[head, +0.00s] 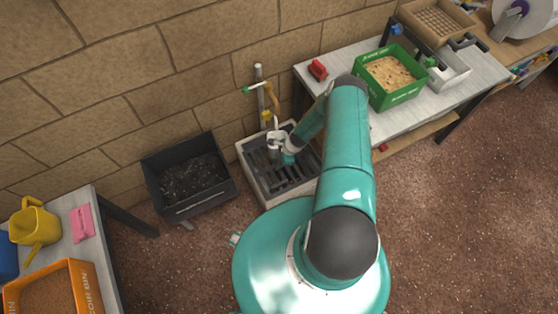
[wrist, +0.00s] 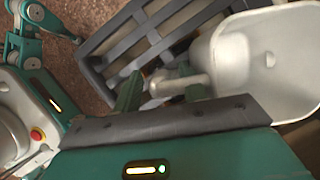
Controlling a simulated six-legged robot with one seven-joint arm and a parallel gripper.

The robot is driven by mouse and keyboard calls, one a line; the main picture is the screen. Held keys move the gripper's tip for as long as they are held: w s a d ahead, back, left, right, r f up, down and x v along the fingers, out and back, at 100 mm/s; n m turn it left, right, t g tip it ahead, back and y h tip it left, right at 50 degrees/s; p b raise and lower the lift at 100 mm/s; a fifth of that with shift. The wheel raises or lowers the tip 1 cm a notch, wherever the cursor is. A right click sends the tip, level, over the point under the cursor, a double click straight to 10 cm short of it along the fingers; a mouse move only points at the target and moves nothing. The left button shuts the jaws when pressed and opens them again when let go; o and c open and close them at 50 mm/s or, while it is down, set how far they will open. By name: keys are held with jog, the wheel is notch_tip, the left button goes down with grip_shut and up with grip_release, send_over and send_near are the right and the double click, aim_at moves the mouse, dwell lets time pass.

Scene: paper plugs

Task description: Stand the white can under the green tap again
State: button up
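The white can (wrist: 285,65) fills the upper right of the wrist view, its open mouth showing and its handle (wrist: 180,85) reaching toward my fingers. In the head view the can (head: 275,137) is small, by the tap post over the back of the sink. My gripper (head: 284,150) is right at it. In the wrist view the fingers of my gripper (wrist: 163,90) stand apart with the handle between or just before them; whether they clamp it I cannot tell. The tap (head: 262,92) has a green lever (head: 249,90) and stands behind the sink. The can's base is hidden.
The sink (head: 253,172) has a dark slatted grate, also in the wrist view (wrist: 135,45). A black bin (head: 190,178) stands left of it. A bench (head: 400,118) at right carries a green crate (head: 392,92) and a red object (head: 317,69). A brick wall is behind.

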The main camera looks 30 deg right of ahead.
jog(key=v, duration=1.2)
jog(key=shift+r, duration=0.15)
jog(key=shift+s, duration=0.15)
